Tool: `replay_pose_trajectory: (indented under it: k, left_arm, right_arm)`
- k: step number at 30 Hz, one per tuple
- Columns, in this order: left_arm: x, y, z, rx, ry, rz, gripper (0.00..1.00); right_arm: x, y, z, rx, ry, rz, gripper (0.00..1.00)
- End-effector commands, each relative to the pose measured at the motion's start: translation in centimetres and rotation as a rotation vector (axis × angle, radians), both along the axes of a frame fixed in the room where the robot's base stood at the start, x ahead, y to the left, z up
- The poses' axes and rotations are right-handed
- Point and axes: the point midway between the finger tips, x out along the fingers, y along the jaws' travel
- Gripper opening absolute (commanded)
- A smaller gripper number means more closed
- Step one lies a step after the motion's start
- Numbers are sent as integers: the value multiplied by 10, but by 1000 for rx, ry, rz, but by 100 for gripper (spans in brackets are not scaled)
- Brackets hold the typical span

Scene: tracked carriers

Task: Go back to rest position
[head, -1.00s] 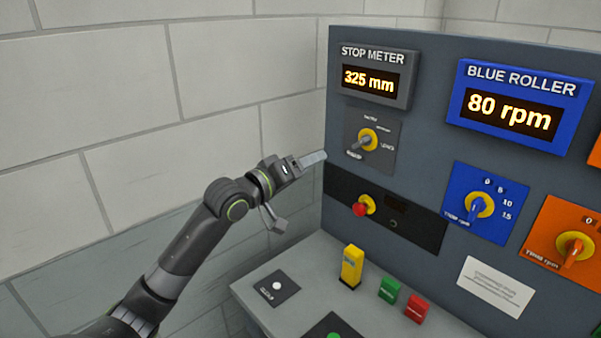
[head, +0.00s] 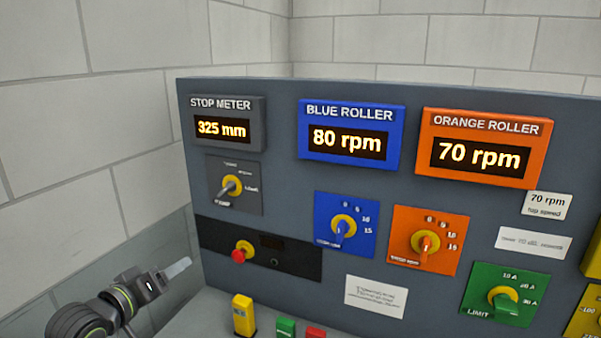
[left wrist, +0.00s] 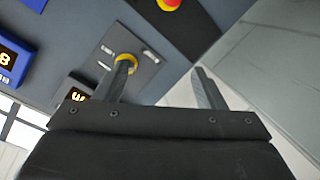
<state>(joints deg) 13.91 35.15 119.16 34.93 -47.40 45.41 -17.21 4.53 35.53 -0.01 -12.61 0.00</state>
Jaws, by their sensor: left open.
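My left gripper (head: 168,277) is low at the left edge of the head view, beside the control panel (head: 375,190) and apart from it. In the left wrist view its two fingers (left wrist: 160,88) are spread apart with nothing between them. The stop meter's selector knob (head: 230,186), grey on a yellow ring, is up and to the right of the gripper. A red button (head: 240,254) on a yellow collar sits below that knob. My right gripper shows in neither view.
The panel carries the stop meter display (head: 222,129) at 325 mm, the blue roller display (head: 350,141) at 80 rpm and the orange roller display (head: 480,156) at 70 rpm. A yellow switch (head: 244,314) stands on the desk. A white block wall (head: 100,120) is at the left.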

Motion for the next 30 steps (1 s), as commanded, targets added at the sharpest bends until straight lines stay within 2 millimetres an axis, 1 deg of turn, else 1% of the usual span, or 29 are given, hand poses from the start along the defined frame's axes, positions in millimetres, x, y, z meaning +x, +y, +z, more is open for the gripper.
replay_pose_trajectory:
  k: [1,2,3,5,6,8,9,11,12,14,15,17,18,24,25,27,30]
  left_arm:
    - [-18,-2,-35,55,64,10,64]
    - [-30,-3,-54,98,101,16,64]
    - [-46,-3,-78,155,150,22,64]
    - [-72,-2,-110,238,226,29,64]
    - [-91,-2,-130,290,276,30,64]
    - [-121,-1,-157,366,356,32,64]
    - [-142,0,-174,415,412,30,64]
    - [-174,2,-194,482,494,25,64]
    - [-193,3,-205,521,544,20,64]
    - [-222,5,-219,573,617,11,64]
    - [-239,6,-226,601,662,4,64]
    - [-263,7,-234,639,725,-7,64]
    - [-279,8,-239,662,766,-15,64]
    - [-351,10,-251,746,958,-57,64]
    - [-359,11,-254,754,980,-65,64]
    - [-347,14,-273,752,977,-68,64]
    - [-341,16,-297,749,984,-71,64]
  right_arm:
    - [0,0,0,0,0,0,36]
    - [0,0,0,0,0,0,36]
    - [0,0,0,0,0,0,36]
    - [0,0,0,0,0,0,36]
    - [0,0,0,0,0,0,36]
    - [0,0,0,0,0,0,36]
    - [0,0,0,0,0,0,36]
    - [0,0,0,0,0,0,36]
    - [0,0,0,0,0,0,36]
    - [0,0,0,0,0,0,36]
    - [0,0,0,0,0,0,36]
    - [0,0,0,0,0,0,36]
    - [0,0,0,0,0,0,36]
    - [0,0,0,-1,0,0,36]
    - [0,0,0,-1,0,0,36]
    - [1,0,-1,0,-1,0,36]
    - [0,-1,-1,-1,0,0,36]
